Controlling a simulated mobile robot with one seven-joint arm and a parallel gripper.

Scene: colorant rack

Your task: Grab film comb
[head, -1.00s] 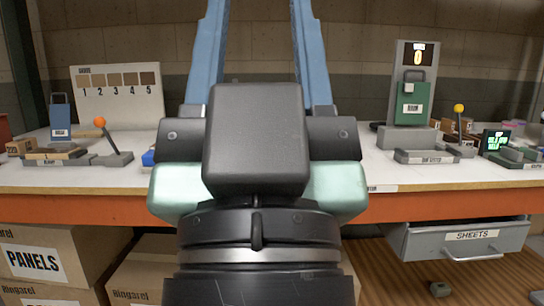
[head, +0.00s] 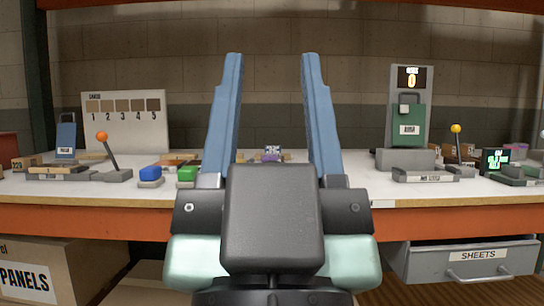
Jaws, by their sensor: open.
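My gripper (head: 271,62) is in the middle of the head view, its two long blue fingers pointing up and spread wide apart. Nothing is between the fingertips. I cannot pick out a film comb for certain. Between the fingers, farther back on the bench, is a small purple item (head: 271,157) with a dark label above it and small tan blocks beside it. It is too small to tell what it is. My gripper body hides the bench in front of it.
The white bench (head: 340,188) holds an orange-knobbed lever (head: 102,137), blue (head: 150,174) and green (head: 186,175) buttons at left. A yellow-knobbed lever (head: 456,129) and a green tagged case (head: 409,125) stand at right. An open SHEETS drawer (head: 470,262) juts out below.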

